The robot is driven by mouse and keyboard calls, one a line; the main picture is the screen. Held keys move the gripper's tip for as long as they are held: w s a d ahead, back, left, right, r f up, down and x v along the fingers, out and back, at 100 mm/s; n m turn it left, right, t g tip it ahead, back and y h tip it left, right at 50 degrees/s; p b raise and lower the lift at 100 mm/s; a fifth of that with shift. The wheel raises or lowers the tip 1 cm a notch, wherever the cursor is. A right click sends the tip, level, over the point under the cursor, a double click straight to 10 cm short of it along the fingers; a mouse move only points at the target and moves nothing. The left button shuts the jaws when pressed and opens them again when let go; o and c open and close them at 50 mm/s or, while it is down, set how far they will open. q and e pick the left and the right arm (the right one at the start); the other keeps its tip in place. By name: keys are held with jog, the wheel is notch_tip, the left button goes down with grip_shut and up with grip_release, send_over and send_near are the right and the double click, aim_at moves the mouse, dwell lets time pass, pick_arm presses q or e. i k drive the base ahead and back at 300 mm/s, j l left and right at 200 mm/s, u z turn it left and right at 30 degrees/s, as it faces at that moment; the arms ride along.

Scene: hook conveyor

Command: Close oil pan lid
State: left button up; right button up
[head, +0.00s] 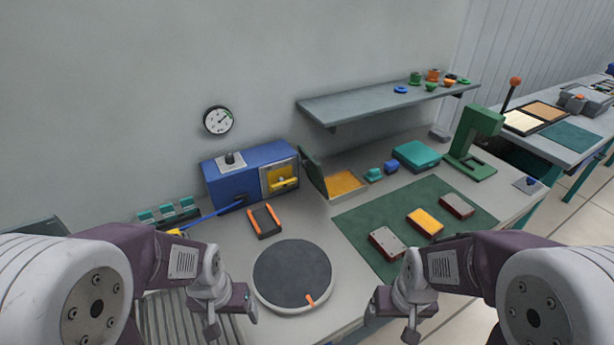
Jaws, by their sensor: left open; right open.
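A shallow pan (362,193) with an amber inside stands at the back of the bench. Its green lid (312,168) is raised at the pan's left side, tilted up, leaving the inside exposed. My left gripper (232,318) is open and empty at the front left of the bench, well short of the pan. My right gripper (393,320) is open and empty at the front edge, also well short of the pan. Nothing hides the pan from view.
A blue box (225,184) stands left of the lid. A round dark turntable (290,270) lies between my grippers. A green mat (375,225) with several blocks lies in front of the pan. A grey shelf (380,103) overhangs behind it. A green press (475,145) stands right.

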aim_at(313, 170)
jog(key=i+l, duration=0.1)
jog(key=l, duration=0.3)
jog(key=i+l, duration=0.1)
jog(key=l, duration=0.25)
jog(key=i+l, duration=0.15)
jog(key=l, duration=0.25)
jog(key=i+l, duration=0.1)
jog(key=l, duration=0.25)
